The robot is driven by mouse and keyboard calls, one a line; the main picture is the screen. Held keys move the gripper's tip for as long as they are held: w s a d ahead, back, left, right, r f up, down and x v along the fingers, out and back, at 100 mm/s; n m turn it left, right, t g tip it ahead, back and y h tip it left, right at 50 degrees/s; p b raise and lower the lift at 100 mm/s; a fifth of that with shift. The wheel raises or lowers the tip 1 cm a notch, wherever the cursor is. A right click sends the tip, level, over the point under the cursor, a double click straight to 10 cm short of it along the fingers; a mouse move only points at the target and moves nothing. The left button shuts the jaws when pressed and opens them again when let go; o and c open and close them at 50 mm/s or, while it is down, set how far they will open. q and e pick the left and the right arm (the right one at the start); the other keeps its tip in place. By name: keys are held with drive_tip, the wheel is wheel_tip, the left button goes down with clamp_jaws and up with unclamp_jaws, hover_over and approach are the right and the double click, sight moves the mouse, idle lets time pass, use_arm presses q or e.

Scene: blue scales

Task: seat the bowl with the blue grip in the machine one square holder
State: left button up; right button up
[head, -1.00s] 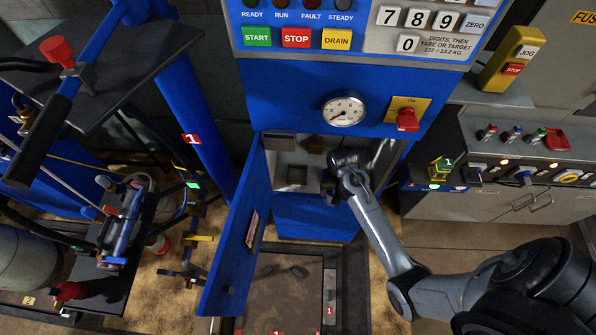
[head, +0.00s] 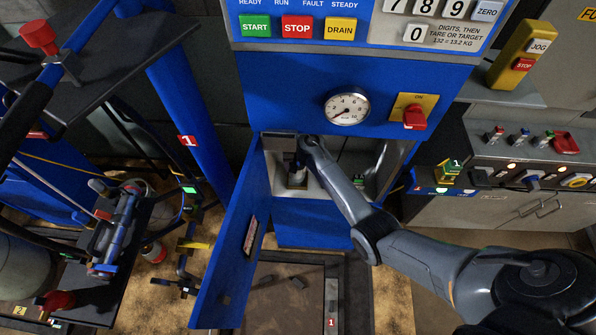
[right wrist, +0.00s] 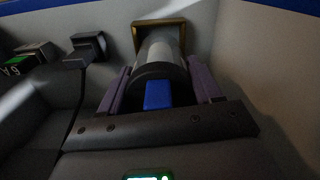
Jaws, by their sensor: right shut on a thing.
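The bowl is a grey cylinder (right wrist: 158,52) with a dark collar and a blue grip (right wrist: 158,95), in the right wrist view. My right gripper (right wrist: 158,72) is shut on it, with one purple-grey finger on each side. The square holder (right wrist: 174,22) is a brass-coloured frame at the bowl's far end. The bowl's end overlaps the frame opening, but I cannot tell how deep it sits. In the head view my right gripper (head: 298,158) is inside the open machine one, over the holder (head: 297,183), and mostly hides the bowl. My left gripper is not in view.
The open blue door (head: 232,245) stands left of the machine opening. The pale chamber wall is close at right in the wrist view. A small dark block (right wrist: 88,45) and a green-marked block (right wrist: 35,55) stand at left there. A gauge (head: 347,109) and red switch (head: 414,117) are above.

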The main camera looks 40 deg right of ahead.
wheel_tip(320, 180, down, 3)
drive_tip(key=shift+r+b, duration=0.15)
drive_tip(key=shift+b, duration=0.2)
drive_tip(key=shift+s+f, duration=0.1)
drive_tip(key=shift+f, duration=0.3)
drive_tip(key=shift+r, duration=0.1)
drive_tip(key=o, duration=1.3)
drive_tip(key=shift+o, duration=0.2)
